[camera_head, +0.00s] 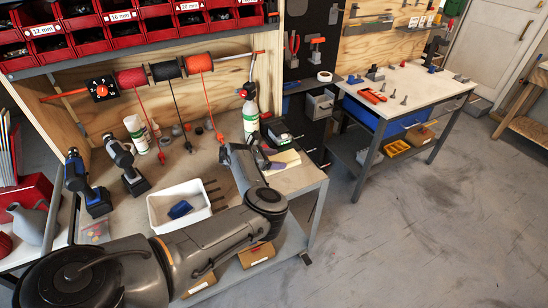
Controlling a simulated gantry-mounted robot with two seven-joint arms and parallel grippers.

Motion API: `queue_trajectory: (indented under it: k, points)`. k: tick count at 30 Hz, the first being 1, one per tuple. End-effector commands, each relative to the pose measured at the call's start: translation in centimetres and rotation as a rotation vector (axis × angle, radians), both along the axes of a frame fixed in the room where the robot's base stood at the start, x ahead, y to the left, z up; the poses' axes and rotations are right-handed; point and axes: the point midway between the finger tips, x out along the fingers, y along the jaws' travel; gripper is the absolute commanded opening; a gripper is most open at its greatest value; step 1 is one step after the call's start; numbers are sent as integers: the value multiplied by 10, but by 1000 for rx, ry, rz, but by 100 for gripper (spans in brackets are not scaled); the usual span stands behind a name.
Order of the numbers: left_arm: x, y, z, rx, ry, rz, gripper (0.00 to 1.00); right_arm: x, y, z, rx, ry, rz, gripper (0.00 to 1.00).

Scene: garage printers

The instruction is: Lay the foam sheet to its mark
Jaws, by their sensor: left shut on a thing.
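My left arm reaches in from the lower left, bends over the bench's front and goes back up to my left gripper (266,160) near the bench's right end. A pale cream foam sheet (288,158) is at the fingertips, low over or on the bench top; I cannot tell whether it touches. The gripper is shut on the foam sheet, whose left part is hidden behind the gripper. The mark for the sheet cannot be made out. My right gripper is not in view.
On the bench (307,176) are a white bin (158,217) with a blue item, two drills (126,166), spray bottles (250,118) and a dark device (279,132) just behind the sheet. Cords hang from spools (166,70) above. A second bench (425,85) stands at right; floor between is clear.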

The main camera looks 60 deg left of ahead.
Motion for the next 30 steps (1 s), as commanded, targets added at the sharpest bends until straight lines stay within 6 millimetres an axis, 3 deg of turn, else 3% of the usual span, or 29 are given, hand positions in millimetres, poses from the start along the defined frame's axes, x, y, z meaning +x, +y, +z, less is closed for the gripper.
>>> queue_trajectory:
  k: [14,30]
  points:
    - [-1,0,-10,-2,-6,6,45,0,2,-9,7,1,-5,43]
    - [-1,0,-49,-2,-7,6,45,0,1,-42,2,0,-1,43]
